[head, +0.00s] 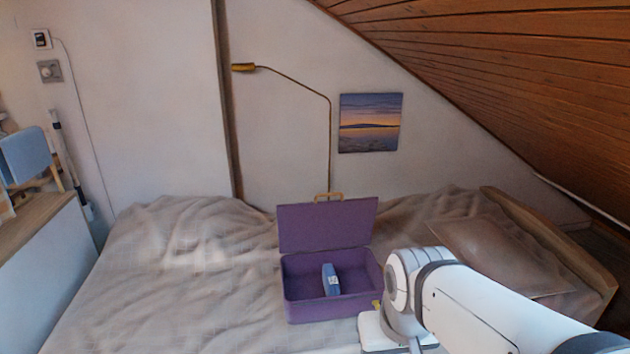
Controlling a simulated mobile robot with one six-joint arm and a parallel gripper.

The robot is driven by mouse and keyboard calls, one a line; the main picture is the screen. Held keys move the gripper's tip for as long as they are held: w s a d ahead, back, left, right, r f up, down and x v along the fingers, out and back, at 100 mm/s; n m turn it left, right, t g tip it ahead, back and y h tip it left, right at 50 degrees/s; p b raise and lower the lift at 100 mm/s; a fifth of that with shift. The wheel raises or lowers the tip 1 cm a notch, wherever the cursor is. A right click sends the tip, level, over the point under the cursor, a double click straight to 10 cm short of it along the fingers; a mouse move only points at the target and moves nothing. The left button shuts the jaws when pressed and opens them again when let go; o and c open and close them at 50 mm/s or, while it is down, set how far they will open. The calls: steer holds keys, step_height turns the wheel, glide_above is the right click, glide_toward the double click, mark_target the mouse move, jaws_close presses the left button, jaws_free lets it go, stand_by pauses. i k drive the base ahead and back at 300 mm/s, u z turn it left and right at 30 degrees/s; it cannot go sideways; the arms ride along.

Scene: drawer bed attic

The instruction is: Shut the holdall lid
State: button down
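The purple holdall (305,308) stands on the bed with its opening facing up. Its lid (328,226) is open and stands nearly upright at the back, with a tan handle (328,196) on its top edge. A blue item with a pale label (331,280) is inside the holdall. My white arm reaches in from the lower right, and its end is just right of the holdall's front right corner. My gripper's fingers cannot be made out clearly; a small yellowish part shows beside the holdall's right side.
The bed (170,290) has a rumpled beige cover, with free room left of the holdall. A pillow (495,255) lies at the right. A sloping wooden ceiling (520,80) comes down on the right. A thin brass lamp (330,130) stands behind the holdall.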

mark_target(316, 226)
steer(key=z, duration=0.15)
steer(key=i, duration=1.05)
steer(key=u, duration=0.25)
